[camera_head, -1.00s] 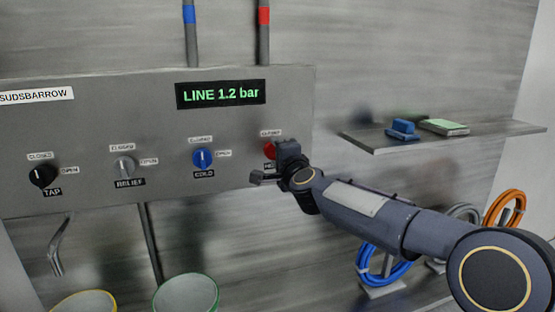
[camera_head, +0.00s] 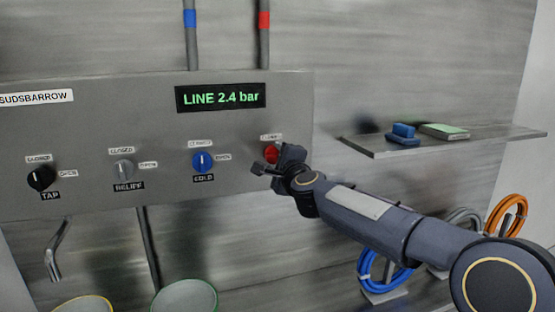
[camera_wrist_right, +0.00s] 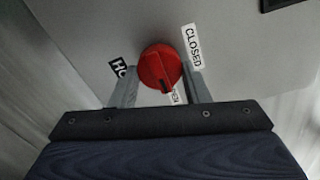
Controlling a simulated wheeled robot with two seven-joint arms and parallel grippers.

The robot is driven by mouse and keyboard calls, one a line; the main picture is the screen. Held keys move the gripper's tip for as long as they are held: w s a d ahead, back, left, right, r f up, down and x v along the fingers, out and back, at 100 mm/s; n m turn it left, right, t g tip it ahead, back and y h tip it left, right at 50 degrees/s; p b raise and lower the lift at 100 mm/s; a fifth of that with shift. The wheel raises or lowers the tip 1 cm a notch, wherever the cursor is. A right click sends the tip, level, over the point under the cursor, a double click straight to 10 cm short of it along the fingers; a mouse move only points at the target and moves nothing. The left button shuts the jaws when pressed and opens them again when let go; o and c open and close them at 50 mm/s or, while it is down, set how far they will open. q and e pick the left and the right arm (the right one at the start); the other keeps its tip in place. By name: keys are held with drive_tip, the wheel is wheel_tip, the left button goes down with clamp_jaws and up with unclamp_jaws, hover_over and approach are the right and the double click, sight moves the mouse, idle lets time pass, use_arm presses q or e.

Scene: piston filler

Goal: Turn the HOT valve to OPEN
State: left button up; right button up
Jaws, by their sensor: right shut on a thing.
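The HOT valve is a red round knob (camera_head: 271,154) at the right end of the grey panel. It also shows in the right wrist view (camera_wrist_right: 159,65), between the two fingers. My right gripper (camera_head: 275,160) is shut on this knob and hides part of it and its lower labels in the head view. In the wrist view, the CLOSED label (camera_wrist_right: 192,46) is to the right, the HOT label (camera_wrist_right: 119,68) to the left, and the OPEN label (camera_wrist_right: 175,97) is partly hidden below. The knob's dark mark points down, toward OPEN. My left gripper is out of view.
The blue COLD knob (camera_head: 202,162), grey RELIEF knob (camera_head: 124,169) and black TAP knob (camera_head: 40,178) are left along the panel. The display (camera_head: 221,97) reads LINE 2.4 bar. A shelf (camera_head: 371,150) with a blue brush-like object (camera_head: 402,134) juts out at right.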

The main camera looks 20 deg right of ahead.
drive_tip(key=shift+f, duration=0.1)
drive_tip(key=o, duration=1)
drive_tip(key=shift+s, duration=0.1)
drive_tip(key=s+b, duration=0.1)
drive_tip(key=s, duration=0.6)
drive_tip(key=shift+s+d, duration=0.15)
drive_tip(key=shift+s, duration=0.15)
